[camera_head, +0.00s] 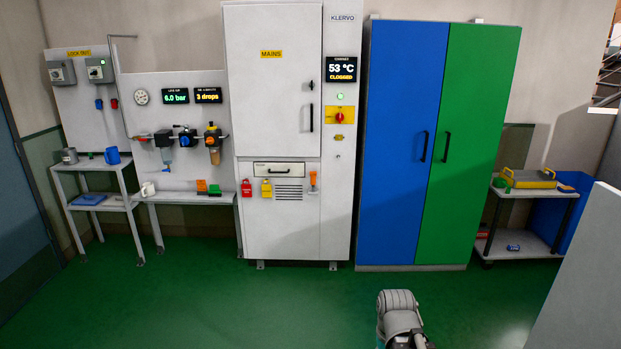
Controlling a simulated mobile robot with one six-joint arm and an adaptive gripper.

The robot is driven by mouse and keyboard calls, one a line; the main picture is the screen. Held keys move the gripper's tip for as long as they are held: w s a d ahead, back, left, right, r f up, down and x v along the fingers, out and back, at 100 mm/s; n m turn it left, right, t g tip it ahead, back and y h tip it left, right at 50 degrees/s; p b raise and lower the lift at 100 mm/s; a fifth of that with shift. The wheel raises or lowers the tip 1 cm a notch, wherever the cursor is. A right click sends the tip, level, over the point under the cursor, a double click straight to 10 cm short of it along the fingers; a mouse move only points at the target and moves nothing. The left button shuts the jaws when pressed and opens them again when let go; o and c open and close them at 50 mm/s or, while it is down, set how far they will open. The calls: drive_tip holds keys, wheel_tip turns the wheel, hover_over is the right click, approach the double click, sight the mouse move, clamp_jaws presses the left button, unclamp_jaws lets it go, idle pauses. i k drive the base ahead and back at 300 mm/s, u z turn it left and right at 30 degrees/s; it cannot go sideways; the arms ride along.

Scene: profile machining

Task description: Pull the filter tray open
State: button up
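The filter tray (279,170) is a pale drawer front with a dark handle, set low in the white machine cabinet (272,225). It looks flush with the cabinet front, above a slotted vent. Part of my arm shows at the bottom edge of the view, right of centre, well in front of the cabinet and apart from it. My gripper's fingers cannot be made out.
A red tag (246,188), a yellow tag (266,188) and an orange-handled tool (313,181) hang around the tray. A blue and green cupboard (405,150) stands right of the cabinet. A low bench (180,197) stands left. Green floor (250,300) in front is clear.

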sight(263, 169)
drive_tip(key=u, duration=0.05)
drive_tip(key=i, duration=1.5)
drive_tip(key=u, duration=0.35)
drive_tip(key=i, duration=1.8)
drive_tip(key=u, duration=0.2)
